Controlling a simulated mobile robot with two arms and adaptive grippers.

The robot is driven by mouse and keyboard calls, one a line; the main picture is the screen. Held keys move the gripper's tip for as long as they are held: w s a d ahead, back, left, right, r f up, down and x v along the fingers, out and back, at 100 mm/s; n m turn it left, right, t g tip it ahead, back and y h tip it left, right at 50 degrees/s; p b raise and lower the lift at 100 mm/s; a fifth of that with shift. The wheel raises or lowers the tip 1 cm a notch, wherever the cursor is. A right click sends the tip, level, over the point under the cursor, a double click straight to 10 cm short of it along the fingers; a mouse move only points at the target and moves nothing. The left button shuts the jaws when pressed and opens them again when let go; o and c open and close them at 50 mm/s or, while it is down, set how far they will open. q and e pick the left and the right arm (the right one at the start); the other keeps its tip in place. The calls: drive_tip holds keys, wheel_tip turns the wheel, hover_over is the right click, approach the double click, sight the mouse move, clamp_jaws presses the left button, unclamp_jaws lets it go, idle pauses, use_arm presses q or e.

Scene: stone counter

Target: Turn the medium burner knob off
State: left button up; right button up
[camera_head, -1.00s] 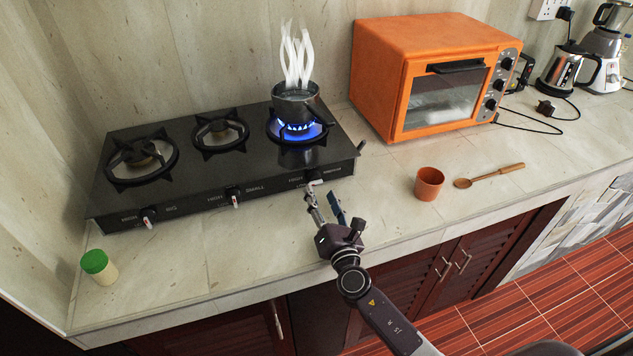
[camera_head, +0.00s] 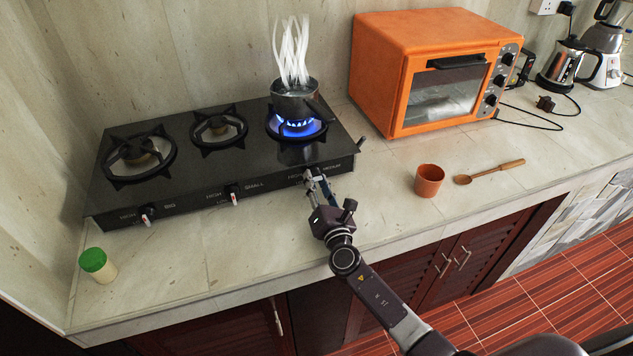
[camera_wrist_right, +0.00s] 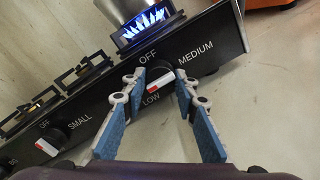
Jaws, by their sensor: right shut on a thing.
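The medium burner knob (camera_wrist_right: 159,87) is on the stove's front panel, with a white and red face, between the labels OFF, LOW and MEDIUM. My right gripper (camera_head: 317,180) is at the right end of the panel, shut on this knob. In the wrist view its two blue-padded fingers (camera_wrist_right: 160,92) stand on either side of the knob. The gripper mostly hides the knob in the head view. The right burner (camera_head: 297,129) burns with a blue flame under a steaming pot (camera_head: 295,104). My left gripper is not in view.
The black stove (camera_head: 180,190) has two more knobs, small (camera_head: 234,197) and big (camera_head: 148,214), with unlit burners. An orange oven (camera_head: 385,75), an orange cup (camera_head: 429,181) and a wooden spoon (camera_head: 490,172) are to the right. A green-lidded jar (camera_head: 97,265) is at left.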

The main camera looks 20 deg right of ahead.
drive_tip(key=shift+c, duration=0.8)
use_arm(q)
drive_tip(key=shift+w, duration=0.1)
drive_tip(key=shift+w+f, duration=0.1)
use_arm(e)
drive_tip(key=shift+m+b, duration=0.5)
drive_tip(key=shift+m, duration=0.4)
drive_tip(key=m+b, duration=0.1)
drive_tip(key=m, duration=0.6)
drive_tip(key=shift+g+b, duration=0.3)
drive_tip(key=m, duration=0.4)
drive_tip(key=shift+d+y, duration=0.15)
drive_tip(key=shift+y, duration=0.15)
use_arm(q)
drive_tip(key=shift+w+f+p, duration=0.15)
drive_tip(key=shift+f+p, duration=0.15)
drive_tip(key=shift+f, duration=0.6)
use_arm(e)
drive_tip(key=shift+m+y, duration=0.3)
drive_tip(key=shift+m, duration=1.8)
